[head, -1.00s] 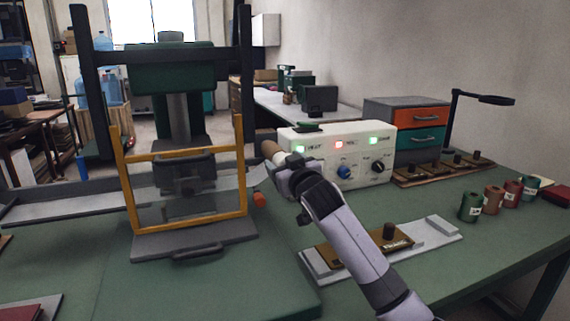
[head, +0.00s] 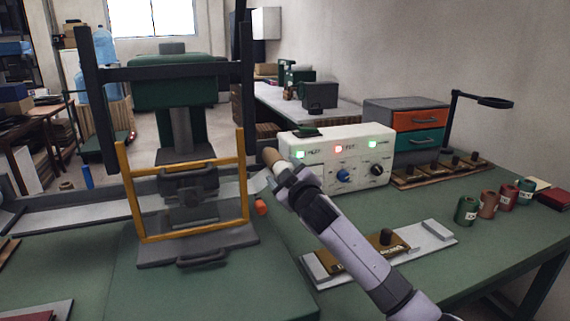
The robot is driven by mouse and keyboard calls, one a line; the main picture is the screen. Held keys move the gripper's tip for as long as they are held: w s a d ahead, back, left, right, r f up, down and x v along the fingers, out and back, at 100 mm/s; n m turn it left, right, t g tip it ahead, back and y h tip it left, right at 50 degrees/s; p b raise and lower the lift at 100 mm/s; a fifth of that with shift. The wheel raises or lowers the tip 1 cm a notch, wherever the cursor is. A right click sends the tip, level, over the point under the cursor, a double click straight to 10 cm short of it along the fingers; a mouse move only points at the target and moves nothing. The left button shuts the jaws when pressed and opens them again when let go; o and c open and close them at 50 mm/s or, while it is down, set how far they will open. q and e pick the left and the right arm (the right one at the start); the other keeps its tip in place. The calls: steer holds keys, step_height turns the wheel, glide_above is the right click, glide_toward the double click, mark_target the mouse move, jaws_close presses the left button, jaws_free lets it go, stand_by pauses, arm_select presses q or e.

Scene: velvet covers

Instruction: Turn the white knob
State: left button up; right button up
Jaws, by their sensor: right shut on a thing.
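A white control box (head: 378,147) stands on the green bench, with lit indicators along its top. Its front shows a blue knob (head: 343,175) and a black knob (head: 377,170). No white knob shows; the box's lower left front is hidden behind my right arm. My right gripper (head: 277,176) is at the box's left, beside the press frame. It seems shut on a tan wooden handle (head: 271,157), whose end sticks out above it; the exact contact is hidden. My left gripper is out of view.
The press (head: 245,188) with its yellow frame stands left of my gripper. A grey plate (head: 437,235) with a brown block lies below the box. Several spools (head: 466,211) and a drawer cabinet (head: 416,119) are at the right. The bench between plate and spools is clear.

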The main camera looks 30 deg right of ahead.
steer(key=n+p, duration=0.2)
steer(key=n, duration=0.1)
steer(key=shift+n, duration=0.3)
steer(key=shift+a+f+n+p, duration=0.1)
steer(key=shift+n+p, duration=0.6)
steer(key=shift+n, duration=0.6)
steer(key=o, duration=1)
steer(key=shift+c, duration=0.2)
steer(key=v, duration=0.7)
